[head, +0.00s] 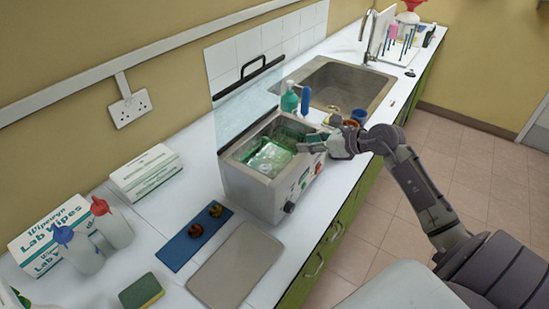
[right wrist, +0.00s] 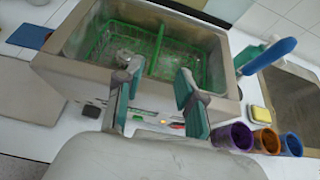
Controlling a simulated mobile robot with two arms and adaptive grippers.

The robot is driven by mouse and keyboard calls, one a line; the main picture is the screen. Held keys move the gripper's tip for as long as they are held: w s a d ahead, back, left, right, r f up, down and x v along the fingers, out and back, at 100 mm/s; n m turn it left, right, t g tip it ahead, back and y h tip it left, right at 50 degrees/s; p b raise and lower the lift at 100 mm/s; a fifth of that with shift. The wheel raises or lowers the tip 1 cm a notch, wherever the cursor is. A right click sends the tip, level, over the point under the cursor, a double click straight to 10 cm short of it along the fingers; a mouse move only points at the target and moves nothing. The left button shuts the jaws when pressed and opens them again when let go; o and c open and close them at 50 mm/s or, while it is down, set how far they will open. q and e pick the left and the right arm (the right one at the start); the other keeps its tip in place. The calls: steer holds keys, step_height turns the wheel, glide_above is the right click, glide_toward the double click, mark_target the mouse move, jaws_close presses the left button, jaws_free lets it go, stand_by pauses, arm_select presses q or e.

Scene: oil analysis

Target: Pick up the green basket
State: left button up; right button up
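The green basket (head: 268,160) sits inside the open metal bath (head: 262,197) on the counter. In the right wrist view the basket (right wrist: 153,52) has a green wire rim and a green divider across its middle. Something clear or pale lies inside it, too unclear to name. My right gripper (head: 312,142) is at the right rim of the bath. In the right wrist view its two fingers (right wrist: 157,80) are spread, with nothing between them, at the bath's near wall and apart from the basket. My left gripper is not in view.
Purple, orange and blue cups (right wrist: 234,137) stand beside the bath, near my right gripper. A green bottle (head: 289,98) and a blue-handled item (head: 305,101) stand behind it. The sink (head: 345,84) lies beyond. A blue tray (head: 195,236) and grey mat (head: 236,265) lie in front.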

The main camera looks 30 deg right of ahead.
mark_target(281, 146)
steer(key=p+x, duration=0.1)
steer(key=x, duration=0.1)
steer(key=p+x, duration=0.1)
steer(key=x, duration=0.3)
steer(key=shift+w+a+r+p, duration=0.25)
steer(key=shift+a+r+p, duration=0.05)
steer(key=shift+a+p, duration=0.1)
steer(key=p+x, duration=0.1)
steer(key=x, duration=0.2)
steer(key=shift+w+f, duration=0.1)
steer(key=shift+f, duration=0.15)
steer(key=shift+w+a+f, duration=0.1)
steer(key=shift+a+f, duration=0.05)
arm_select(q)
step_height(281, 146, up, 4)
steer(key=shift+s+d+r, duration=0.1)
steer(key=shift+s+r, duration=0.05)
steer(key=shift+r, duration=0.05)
arm_select(e)
jaws_close()
